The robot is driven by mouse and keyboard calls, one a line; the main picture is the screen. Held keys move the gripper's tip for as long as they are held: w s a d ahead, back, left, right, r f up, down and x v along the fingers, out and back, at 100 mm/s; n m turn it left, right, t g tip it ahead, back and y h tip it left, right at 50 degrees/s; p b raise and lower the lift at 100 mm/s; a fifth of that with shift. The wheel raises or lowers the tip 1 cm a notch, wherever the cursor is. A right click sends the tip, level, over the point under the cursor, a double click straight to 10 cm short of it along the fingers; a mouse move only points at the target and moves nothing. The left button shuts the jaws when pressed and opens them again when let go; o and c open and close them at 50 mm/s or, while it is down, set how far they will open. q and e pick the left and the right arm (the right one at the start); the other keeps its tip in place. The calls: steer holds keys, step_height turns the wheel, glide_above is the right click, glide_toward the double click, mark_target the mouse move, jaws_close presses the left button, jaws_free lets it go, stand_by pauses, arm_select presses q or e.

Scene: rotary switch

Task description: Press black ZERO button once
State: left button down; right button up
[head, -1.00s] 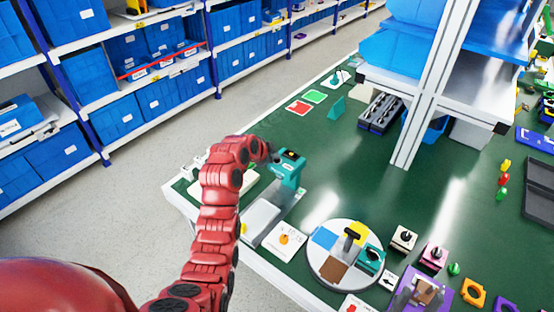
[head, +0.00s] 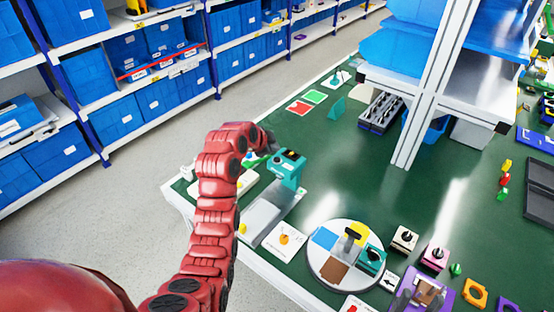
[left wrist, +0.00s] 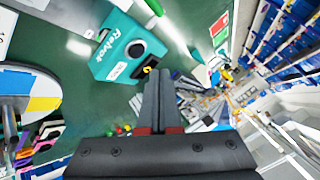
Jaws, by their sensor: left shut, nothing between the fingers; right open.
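A teal device (head: 289,168) stands on the green table's left part, with a dark patch (head: 292,155) on its top. In the left wrist view the device (left wrist: 105,62) shows a round black button (left wrist: 136,48) beside white lettering. I cannot read ZERO there. My left gripper (head: 268,148) is just left of the device's top, apart from it. In the left wrist view its fingers (left wrist: 160,72) are shut and empty, with tips near the device's edge, off the button.
A round turntable (head: 322,276) with coloured sectors stands in front right of the device. A white plate with an orange knob (head: 285,239) lies between them. Small switch boxes (head: 404,239) stand farther right. A white shelf post (head: 428,95) rises behind. Open green table lies right of the device.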

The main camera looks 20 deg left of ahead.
arm_select(q)
step_height(320, 180, up, 3)
stand_by(0.3)
stand_by(0.6)
